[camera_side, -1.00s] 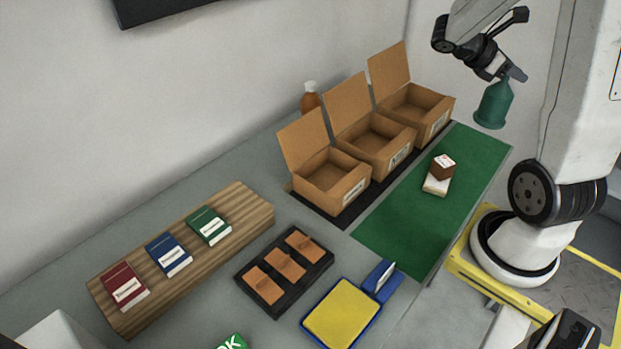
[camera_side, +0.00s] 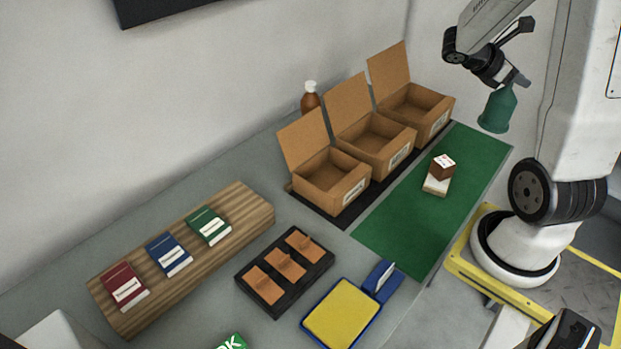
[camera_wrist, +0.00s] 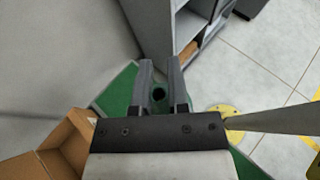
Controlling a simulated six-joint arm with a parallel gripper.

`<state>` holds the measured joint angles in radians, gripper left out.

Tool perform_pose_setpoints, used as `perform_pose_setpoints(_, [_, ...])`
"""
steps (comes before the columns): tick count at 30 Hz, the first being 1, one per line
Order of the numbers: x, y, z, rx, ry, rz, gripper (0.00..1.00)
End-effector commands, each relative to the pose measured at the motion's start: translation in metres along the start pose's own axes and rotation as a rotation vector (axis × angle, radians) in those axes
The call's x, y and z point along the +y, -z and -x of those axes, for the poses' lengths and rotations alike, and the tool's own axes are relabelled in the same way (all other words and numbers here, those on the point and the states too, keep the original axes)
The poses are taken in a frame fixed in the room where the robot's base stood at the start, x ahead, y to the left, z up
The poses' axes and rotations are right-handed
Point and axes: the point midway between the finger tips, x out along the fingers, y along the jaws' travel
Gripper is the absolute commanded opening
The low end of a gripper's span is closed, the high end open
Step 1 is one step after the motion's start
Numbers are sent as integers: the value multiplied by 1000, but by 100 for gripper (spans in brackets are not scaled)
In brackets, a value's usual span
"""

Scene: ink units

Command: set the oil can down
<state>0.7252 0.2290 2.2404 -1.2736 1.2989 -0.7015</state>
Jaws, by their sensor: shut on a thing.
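The green oil can (camera_side: 498,110) hangs from my gripper (camera_side: 514,80) at the upper right of the side view. My gripper is shut on the can's top end. The can is upright or nearly so, in the air above the far right end of the green mat (camera_side: 412,232). In the wrist view my gripper (camera_wrist: 159,80) points down, and the dark green can (camera_wrist: 159,96) shows between its two fingers, mostly hidden by them.
Three open cardboard boxes (camera_side: 340,200) stand along the mat's left side. A brown block (camera_side: 442,170) on a pale base sits on the mat. A brown bottle (camera_side: 310,100) stands behind the boxes. A yellow pad (camera_side: 343,315) lies in front. The mat's near part is clear.

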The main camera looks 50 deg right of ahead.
Motion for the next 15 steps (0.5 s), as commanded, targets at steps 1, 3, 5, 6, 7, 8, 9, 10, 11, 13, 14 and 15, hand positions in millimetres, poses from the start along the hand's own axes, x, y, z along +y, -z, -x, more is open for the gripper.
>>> perform_pose_setpoints(1, [0,5,-2,-1,0,2,0])
perform_pose_setpoints(3, [0,11,-5,-1,0,3,0])
perform_pose_setpoints(5, [0,19,-8,-1,0,4,0])
perform_pose_setpoints(6, [0,23,-10,-1,0,3,0])
perform_pose_setpoints(7, [0,26,-11,-1,0,2,0])
perform_pose_setpoints(8, [0,28,-12,-1,0,2,0])
perform_pose_setpoints(9, [0,30,-13,-1,0,1,0])
perform_pose_setpoints(10, [0,32,-13,-1,0,0,0])
perform_pose_setpoints(11, [0,33,-14,-1,0,-1,0])
perform_pose_setpoints(13, [0,34,-14,-1,-1,-2,0])
perform_pose_setpoints(14, [0,34,-14,-1,-1,-2,0])
perform_pose_setpoints(15, [0,34,-14,-1,-1,-2,0])
